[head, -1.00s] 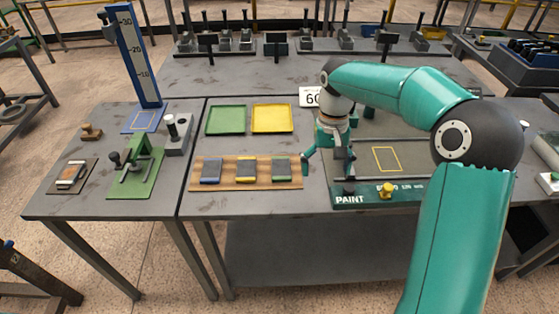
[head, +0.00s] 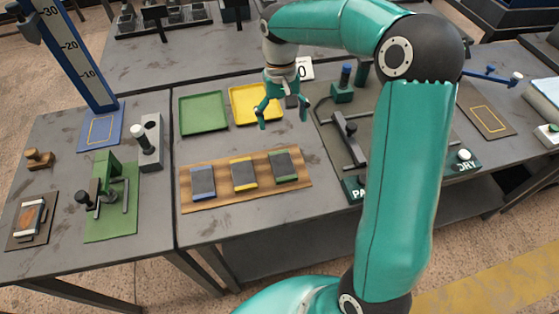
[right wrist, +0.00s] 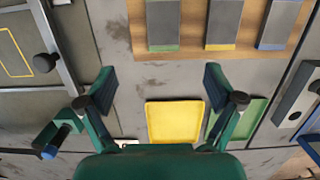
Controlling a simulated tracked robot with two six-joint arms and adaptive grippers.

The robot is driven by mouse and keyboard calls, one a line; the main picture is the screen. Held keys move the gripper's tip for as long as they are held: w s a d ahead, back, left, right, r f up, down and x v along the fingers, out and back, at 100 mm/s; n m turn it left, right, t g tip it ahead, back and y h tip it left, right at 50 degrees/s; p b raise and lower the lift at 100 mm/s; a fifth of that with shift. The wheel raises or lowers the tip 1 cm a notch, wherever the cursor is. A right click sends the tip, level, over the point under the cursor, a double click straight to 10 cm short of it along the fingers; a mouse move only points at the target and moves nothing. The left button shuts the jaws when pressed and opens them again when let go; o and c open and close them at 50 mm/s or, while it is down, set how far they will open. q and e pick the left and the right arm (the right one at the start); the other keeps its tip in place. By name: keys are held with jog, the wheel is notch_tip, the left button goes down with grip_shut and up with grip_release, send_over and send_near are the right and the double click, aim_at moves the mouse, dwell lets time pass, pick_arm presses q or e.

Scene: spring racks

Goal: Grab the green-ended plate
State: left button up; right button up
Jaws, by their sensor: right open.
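The green-ended plate (head: 284,166) is a dark grey plate with a green end, lying at the right end of a wooden board (head: 219,200). It also shows at the top of the right wrist view (right wrist: 163,22), with its green end nearest the gripper. My right gripper (head: 283,121) is open and empty. It hangs above the bench, just behind the plate in the head view, with its fingers apart and not touching it. In the right wrist view the gap between the fingertips (right wrist: 160,76) lies below the plate. My left gripper is out of view.
Yellow-ended (head: 243,174) and blue-ended (head: 203,183) plates lie beside it on the board. A yellow tray (head: 244,112) and a green tray (head: 203,112) are behind. A paint station (head: 336,165) with a clamp lies to the right. Bare bench lies in front.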

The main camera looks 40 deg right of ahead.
send_over(283, 165)
jog(key=w+d, duration=0.1)
jog(key=f, duration=0.8)
jog(key=shift+w+d+f+p, duration=0.1)
jog(key=shift+w+f+p, duration=0.1)
jog(key=shift+f+p, duration=0.15)
jog(key=f, duration=0.1)
jog(key=f+p, duration=0.1)
jog(key=s+a+f, duration=0.1)
jog(key=f, duration=0.1)
jog(key=shift+p, duration=0.3)
jog(key=shift+f, duration=0.6)
grip_shut()
